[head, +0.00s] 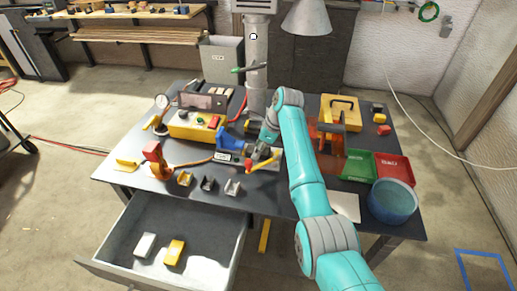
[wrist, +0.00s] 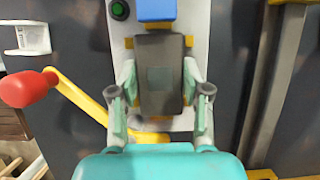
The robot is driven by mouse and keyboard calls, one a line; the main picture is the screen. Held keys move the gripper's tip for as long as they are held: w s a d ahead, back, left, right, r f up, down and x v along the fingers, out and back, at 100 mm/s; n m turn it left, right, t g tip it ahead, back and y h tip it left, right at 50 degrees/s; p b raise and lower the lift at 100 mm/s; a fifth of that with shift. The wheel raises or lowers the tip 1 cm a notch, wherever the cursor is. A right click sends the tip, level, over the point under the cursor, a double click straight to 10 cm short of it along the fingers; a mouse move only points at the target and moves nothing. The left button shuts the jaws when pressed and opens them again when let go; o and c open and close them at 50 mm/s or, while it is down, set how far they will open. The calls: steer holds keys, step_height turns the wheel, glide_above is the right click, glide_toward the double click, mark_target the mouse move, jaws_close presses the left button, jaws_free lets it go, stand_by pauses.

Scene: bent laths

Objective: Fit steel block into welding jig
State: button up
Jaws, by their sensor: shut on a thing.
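In the wrist view my gripper (wrist: 160,98) is shut on a dark grey block, the steel block (wrist: 162,48). One finger lies along each side of it. The block is over the pale plate of the welding jig (wrist: 199,45), with small yellow stops beside its far end. A blue part (wrist: 157,9) of the jig is just beyond that end. I cannot tell whether the block touches the plate. In the head view my gripper (head: 257,154) is at the jig's blue part (head: 232,144), and the block is hard to make out.
A yellow lever with a red knob (wrist: 28,89) reaches out left of the gripper. Small angled pieces (head: 208,183) stand along the front edge. An open drawer (head: 108,263) holds a silver and a yellow block. Green and red trays (head: 392,168) and a blue tub (head: 392,202) are right.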

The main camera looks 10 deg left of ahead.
stand_by(0.3)
steer(key=o, duration=1.4)
steer(key=v, duration=1.2)
